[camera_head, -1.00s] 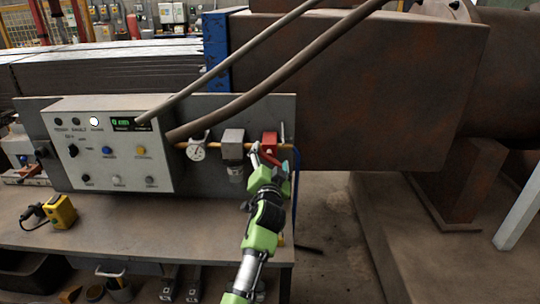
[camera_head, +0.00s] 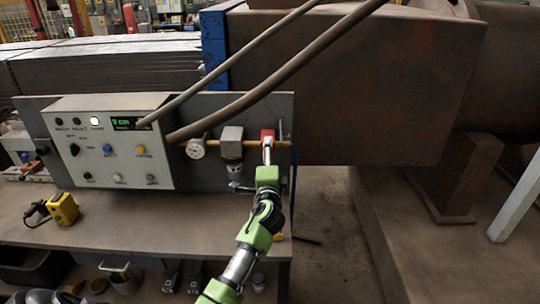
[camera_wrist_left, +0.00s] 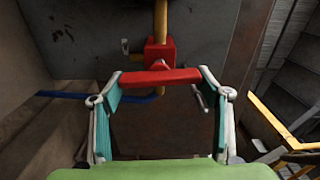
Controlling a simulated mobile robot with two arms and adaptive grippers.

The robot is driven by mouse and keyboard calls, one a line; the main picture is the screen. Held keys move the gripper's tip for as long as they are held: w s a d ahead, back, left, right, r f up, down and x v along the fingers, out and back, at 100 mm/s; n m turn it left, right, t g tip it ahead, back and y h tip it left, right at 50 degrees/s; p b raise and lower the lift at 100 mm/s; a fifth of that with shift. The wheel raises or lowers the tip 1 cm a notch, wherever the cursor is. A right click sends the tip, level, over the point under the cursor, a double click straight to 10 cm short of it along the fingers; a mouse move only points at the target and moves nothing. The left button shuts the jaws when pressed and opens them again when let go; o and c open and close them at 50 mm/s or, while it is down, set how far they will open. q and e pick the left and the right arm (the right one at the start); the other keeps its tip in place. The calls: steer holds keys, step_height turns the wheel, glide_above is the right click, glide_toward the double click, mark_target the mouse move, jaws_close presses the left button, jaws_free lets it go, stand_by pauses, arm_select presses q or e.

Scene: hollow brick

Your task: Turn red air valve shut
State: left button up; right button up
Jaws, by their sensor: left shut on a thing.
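The red air valve (camera_head: 267,134) sits on the yellow pipe at the right end of the grey panel. In the left wrist view its red body (camera_wrist_left: 160,53) is on the pipe, and its red handle (camera_wrist_left: 160,77) lies crosswise between my fingertips. My left gripper (camera_wrist_left: 158,78) is shut on this handle, with one teal-padded finger at each end. In the head view the left gripper (camera_head: 267,164) is just below the valve and partly covers it. My right gripper is not in view.
A pressure gauge (camera_head: 197,148) and a grey filter unit (camera_head: 232,143) are on the pipe left of the valve. A control box (camera_head: 112,145) is further left. A blue hose (camera_head: 294,185) hangs to the right. A yellow device (camera_head: 63,209) lies on the bench.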

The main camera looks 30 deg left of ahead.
arm_select(q)
steer(key=shift+a+r+m, duration=0.25)
steer(key=shift+m, duration=0.25)
steer(key=o, duration=1.1)
steer(key=shift+a+f, duration=0.1)
steer(key=shift+f, duration=0.1)
steer(key=shift+s+d+f, duration=0.1)
steer(key=shift+s+d, duration=0.05)
steer(key=shift+d, duration=0.1)
steer(key=v, duration=1.1)
steer(key=shift+s, duration=0.25)
